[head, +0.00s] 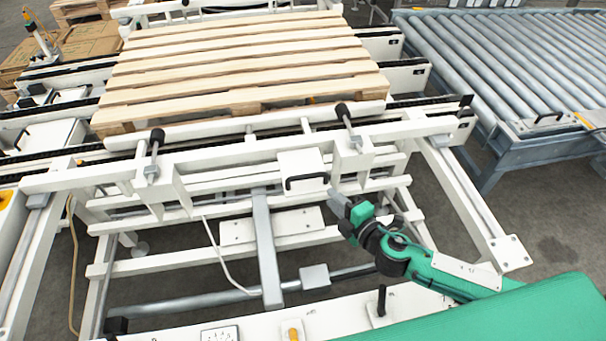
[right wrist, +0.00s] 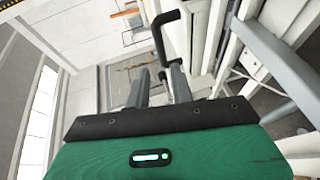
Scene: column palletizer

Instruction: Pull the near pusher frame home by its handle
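The near pusher frame (head: 225,157) is a white beam structure along the near side of the wooden pallet (head: 235,70). A white box on it carries a black U-shaped handle (head: 305,179). My right gripper (head: 338,199) is just right of and slightly below the handle. In the right wrist view the handle (right wrist: 164,32) stands just beyond the two grey fingertips (right wrist: 160,72). The fingers are apart with a gap between them, and nothing is clearly held. Whether a fingertip touches the handle cannot be told. My left gripper is not in view.
A grey roller conveyor (head: 510,65) stands at the right. White rails (head: 470,200) run toward me at both sides of the frame. Cardboard boxes (head: 90,40) are at the far left. A white panel (head: 350,312) with controls lies in front.

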